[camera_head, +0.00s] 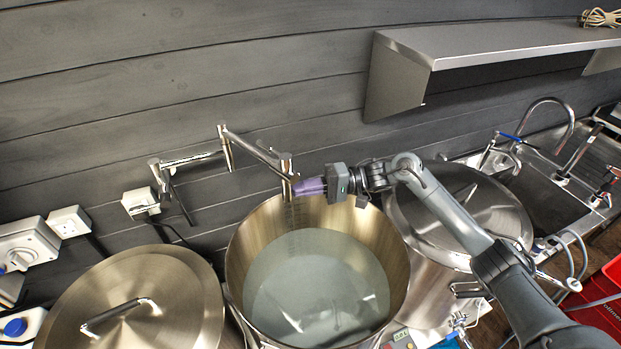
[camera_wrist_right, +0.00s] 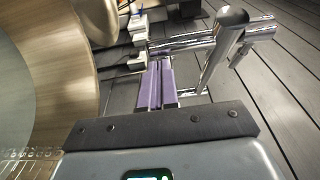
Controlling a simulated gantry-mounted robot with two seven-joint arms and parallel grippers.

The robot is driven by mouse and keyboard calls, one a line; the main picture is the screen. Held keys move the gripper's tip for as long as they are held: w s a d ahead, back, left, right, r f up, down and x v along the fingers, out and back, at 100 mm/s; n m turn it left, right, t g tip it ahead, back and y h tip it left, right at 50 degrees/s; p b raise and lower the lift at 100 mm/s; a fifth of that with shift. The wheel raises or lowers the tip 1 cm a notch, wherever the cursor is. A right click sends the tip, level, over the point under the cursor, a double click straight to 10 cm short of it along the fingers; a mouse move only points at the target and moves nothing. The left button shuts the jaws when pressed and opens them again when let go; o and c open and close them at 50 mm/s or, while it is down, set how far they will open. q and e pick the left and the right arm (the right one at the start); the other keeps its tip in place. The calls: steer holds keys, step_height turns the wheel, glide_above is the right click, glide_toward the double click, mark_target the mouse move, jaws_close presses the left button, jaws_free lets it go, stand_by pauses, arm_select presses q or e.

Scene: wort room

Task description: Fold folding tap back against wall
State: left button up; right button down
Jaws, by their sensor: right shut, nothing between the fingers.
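The chrome folding tap (camera_head: 258,151) is mounted on the grey plank wall in the head view. Its first arm runs right from the wall mount to an upright elbow joint, and its second arm slants out to a spout end over the open steel pot (camera_head: 238,262). My right gripper (camera_head: 300,188), with purple fingers, is shut and empty just right of the spout end, above the pot's back rim. I cannot tell whether it touches the tap. In the right wrist view, the tap (camera_wrist_right: 190,44) crosses beyond the shut fingertips (camera_wrist_right: 155,65). My left gripper is not in view.
The pot holds cloudy liquid. A lidded pot (camera_head: 150,285) stands at left, and another lidded pot (camera_head: 470,215) lies behind my right arm. A steel shelf (camera_head: 490,42) juts from the wall at upper right. Sockets (camera_head: 69,222) are on the wall at left; a sink (camera_head: 540,190) is at right.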

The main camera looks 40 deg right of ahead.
steer(key=shift+a, duration=0.15)
steer(key=shift+a, duration=0.1)
stand_by(0.3)
